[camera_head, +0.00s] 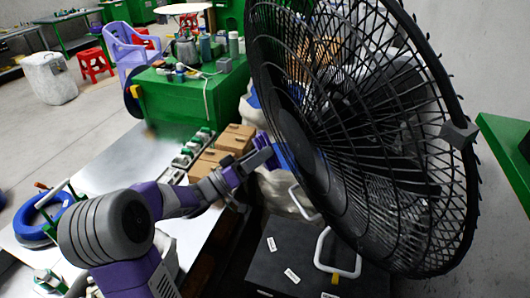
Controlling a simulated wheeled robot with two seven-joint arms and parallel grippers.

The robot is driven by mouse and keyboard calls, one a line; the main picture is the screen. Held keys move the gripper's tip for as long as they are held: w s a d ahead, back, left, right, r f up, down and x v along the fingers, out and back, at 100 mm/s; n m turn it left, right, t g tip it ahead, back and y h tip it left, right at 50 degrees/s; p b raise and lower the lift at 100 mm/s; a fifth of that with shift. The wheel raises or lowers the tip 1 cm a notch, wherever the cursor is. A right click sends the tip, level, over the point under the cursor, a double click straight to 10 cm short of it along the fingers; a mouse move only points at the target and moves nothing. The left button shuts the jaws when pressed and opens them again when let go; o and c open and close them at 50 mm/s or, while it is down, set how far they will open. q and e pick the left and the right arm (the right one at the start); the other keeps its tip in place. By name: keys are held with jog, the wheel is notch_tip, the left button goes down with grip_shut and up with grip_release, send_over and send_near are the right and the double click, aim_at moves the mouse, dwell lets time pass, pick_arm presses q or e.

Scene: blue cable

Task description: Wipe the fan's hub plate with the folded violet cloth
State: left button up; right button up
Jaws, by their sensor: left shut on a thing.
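A large black fan (385,190) with a wire guard fills the right half of the head view, tilted. Its dark round hub plate (296,142) faces left, toward my left arm. My left gripper (250,163) is at the end of the grey and violet arm coming in from the left. It is shut on the folded violet cloth (264,146), a small patch close to the hub plate's left edge. Whether the cloth touches the plate I cannot tell. My right gripper is out of view.
A dark case (295,265) with a white handle stands below the fan. Brown boxes (220,150) and small bottles lie on the pale table (130,160) behind my arm. A green cabinet (185,100) is behind. A green surface (505,150) stands at right.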

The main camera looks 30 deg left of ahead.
pick_arm(q)
jog(key=v, duration=0.3)
jog(key=shift+a+r+b, duration=0.2)
jog(key=shift+b, duration=0.1)
dwell(0.6)
jog(key=shift+d+f+p+x, duration=0.15)
jog(key=shift+p+x, duration=0.05)
jog(key=shift+x, duration=0.95)
jog(key=shift+d+f+p+x, duration=0.1)
jog(key=shift+f+p+x, duration=0.05)
jog(key=shift+x, duration=1.05)
jog(key=shift+d+f+p+x, duration=0.15)
jog(key=shift+p+x, duration=0.05)
jog(key=shift+x, duration=0.95)
jog(key=shift+x, duration=1)
jog(key=shift+d+f, duration=0.1)
jog(key=shift+d, duration=0.05)
